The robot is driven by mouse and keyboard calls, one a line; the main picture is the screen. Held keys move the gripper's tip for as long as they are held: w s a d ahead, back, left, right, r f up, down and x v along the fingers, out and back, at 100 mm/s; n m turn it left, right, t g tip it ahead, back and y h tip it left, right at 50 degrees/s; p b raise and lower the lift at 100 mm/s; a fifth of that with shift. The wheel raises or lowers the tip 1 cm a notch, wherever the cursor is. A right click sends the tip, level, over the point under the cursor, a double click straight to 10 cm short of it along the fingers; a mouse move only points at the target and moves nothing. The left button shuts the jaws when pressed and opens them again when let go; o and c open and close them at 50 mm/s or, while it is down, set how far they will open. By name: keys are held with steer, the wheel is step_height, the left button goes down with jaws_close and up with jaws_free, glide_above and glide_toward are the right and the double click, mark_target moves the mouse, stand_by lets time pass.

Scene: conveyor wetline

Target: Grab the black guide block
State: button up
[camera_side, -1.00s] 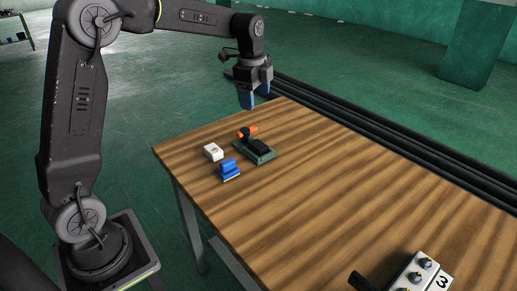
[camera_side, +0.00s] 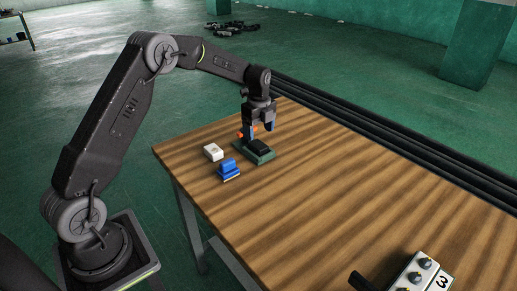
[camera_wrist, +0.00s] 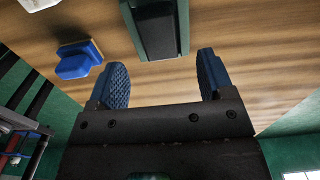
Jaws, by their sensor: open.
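The black guide block (camera_side: 259,146) sits on a green base plate (camera_side: 264,158) on the wooden table. In the wrist view the black guide block (camera_wrist: 156,28) is cut by the top edge, on the green base plate (camera_wrist: 184,20). My gripper (camera_side: 260,130) is above the plate, close over the block, with its fingers pointing down. In the wrist view my gripper (camera_wrist: 163,65) has its two blue fingers apart, with bare table between them. The block lies ahead of the fingertips there, and I see no contact.
An orange-tipped part (camera_side: 241,134) stands at the plate's back left, partly hidden by a finger. A blue block (camera_side: 229,169) and a white block (camera_side: 213,152) lie left of the plate. A switch box (camera_side: 415,273) is at the front right. The table's middle is clear.

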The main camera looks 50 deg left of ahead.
mark_target(259, 144)
steer(key=shift+f, duration=2.65)
steer(key=shift+c, duration=0.4)
steer(key=c, duration=0.9)
steer(key=shift+c, duration=0.3)
steer(key=shift+r, duration=0.2)
